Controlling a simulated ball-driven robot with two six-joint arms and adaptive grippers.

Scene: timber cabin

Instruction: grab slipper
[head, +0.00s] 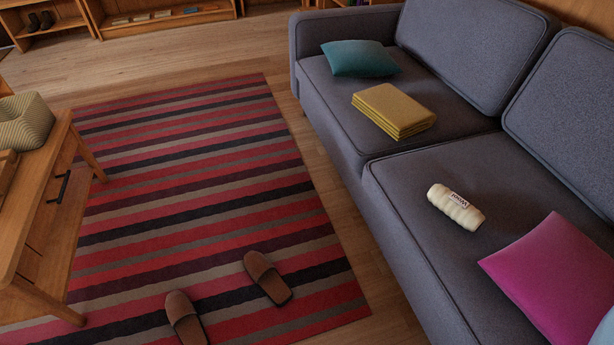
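Two brown slippers lie on the striped rug (200,195) in the lower middle of the head view. One slipper (267,277) lies farther right, whole in view. The other slipper (184,316) lies to its left and nearer, its near end close to the bottom edge of the picture. The two are apart, and nothing lies on them. Neither of my grippers shows in this view.
A grey sofa (345,125) on the right holds a teal cushion (361,58), a folded yellow blanket (393,110), a cream roll (456,207) and a magenta cushion (556,282). A wooden table (40,215) stands left. The rug between is otherwise clear.

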